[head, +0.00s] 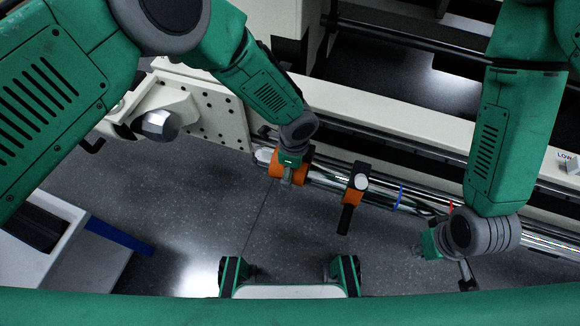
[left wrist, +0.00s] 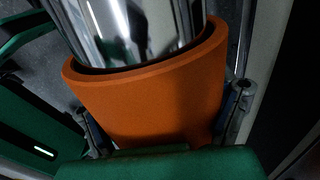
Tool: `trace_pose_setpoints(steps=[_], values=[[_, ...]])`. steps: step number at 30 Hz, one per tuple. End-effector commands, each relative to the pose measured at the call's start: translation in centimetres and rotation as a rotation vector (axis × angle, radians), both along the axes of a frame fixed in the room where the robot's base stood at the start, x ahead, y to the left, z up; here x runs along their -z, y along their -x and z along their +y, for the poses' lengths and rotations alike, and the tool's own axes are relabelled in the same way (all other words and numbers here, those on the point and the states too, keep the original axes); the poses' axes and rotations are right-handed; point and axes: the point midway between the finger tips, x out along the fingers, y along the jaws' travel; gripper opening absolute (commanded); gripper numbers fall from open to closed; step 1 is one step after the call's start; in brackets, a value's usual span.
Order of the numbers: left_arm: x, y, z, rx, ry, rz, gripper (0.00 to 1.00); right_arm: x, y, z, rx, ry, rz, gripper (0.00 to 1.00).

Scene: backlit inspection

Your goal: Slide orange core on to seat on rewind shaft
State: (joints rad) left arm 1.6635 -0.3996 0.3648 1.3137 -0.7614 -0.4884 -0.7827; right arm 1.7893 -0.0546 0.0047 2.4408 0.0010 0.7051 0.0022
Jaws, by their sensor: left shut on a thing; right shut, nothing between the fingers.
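The orange core (head: 275,169) is around the left part of the chrome rewind shaft (head: 379,196). In the left wrist view the core (left wrist: 150,100) is a wide orange ring with the shiny shaft (left wrist: 135,30) passing into its opening. A dark gap shows between core and shaft. My left gripper (head: 288,177) is shut on the core, with a finger on each side of it; its fingers also show in the left wrist view (left wrist: 165,125). My right gripper (head: 466,274) is shut and empty, below the shaft at the right. Whether the core touches a stop is hidden.
An orange clamp with a black handle (head: 354,184) sits on the shaft right of the core. A blue band (head: 399,197) and a red mark (head: 451,207) lie farther right. A perforated pale machine plate (head: 215,117) stands behind the left end. The floor in front is mostly open.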

Motion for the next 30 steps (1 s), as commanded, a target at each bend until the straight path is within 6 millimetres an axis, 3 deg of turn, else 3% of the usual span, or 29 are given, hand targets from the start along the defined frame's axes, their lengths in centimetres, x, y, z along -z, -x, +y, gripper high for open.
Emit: trace_pose_setpoints(steps=[30], values=[[0.0,1.1,-3.0,0.001,0.002,0.002,0.46,0.0,0.0,0.0,0.000,0.000,0.000,0.00]])
